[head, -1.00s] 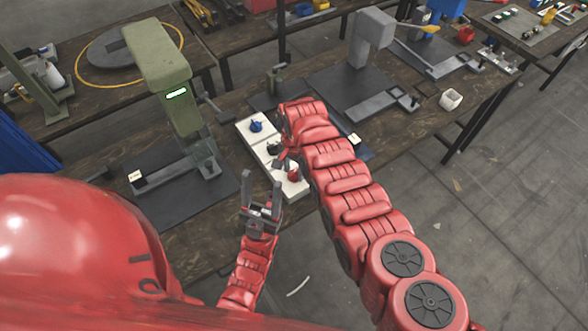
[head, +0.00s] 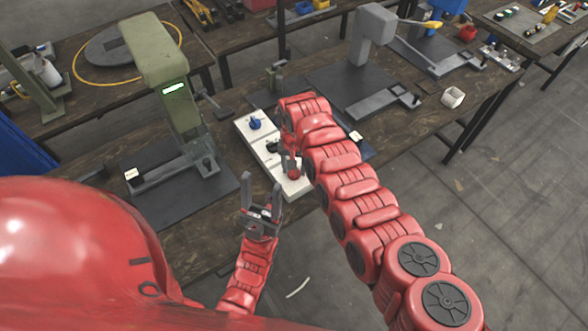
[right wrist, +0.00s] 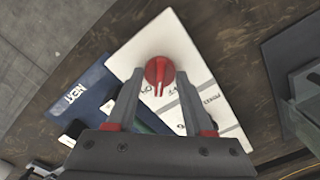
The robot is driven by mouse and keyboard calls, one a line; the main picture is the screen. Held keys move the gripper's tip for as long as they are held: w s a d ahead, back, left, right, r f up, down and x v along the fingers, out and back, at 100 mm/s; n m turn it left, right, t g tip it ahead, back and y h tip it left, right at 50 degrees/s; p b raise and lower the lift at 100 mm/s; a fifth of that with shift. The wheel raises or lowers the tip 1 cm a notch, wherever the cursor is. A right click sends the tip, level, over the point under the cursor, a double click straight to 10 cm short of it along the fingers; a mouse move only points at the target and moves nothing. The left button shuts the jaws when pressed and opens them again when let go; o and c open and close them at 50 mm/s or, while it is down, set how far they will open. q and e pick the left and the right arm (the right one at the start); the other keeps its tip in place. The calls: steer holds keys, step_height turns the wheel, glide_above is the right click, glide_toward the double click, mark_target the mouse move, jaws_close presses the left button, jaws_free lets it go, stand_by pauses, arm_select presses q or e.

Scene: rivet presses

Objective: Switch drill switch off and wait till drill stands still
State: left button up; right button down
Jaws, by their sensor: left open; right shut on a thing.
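A white switch panel (head: 247,127) lies on the bench with a blue knob (head: 254,124), a dark knob (head: 272,146) and a red knob (head: 293,173). My right gripper (head: 290,162) is at the red knob, shut on it. In the right wrist view, the red knob (right wrist: 159,72) lies between the fingertips of my right gripper (right wrist: 160,88), with lettering beside it on the white panel (right wrist: 150,42). A green upright machine (head: 160,55) with a lit green strip stands left of the panel. My left gripper (head: 262,205) is open and empty in front of the panel.
A grey press (head: 373,30) stands on a dark mat behind right. A white cup (head: 452,98) sits near the bench's right edge. A blue labelled item (right wrist: 92,90) lies beside the panel. The floor on the right is open.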

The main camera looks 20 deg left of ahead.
steer(key=n+b, duration=0.2)
steer(key=n, duration=0.2)
steer(key=shift+w+f, duration=0.1)
steer(key=n+b, duration=0.2)
steer(key=shift+n, duration=0.3)
steer(key=shift+n+b, duration=0.5)
steer(key=shift+n, duration=0.3)
steer(key=shift+c, duration=1.4)
jaws_free()
steer(key=shift+r, duration=0.2)
steer(key=shift+r, duration=0.3)
step_height(320, 180, up, 17)
steer(key=b, duration=0.3)
steer(key=shift+f+b, duration=0.2)
steer(key=shift+b, duration=0.2)
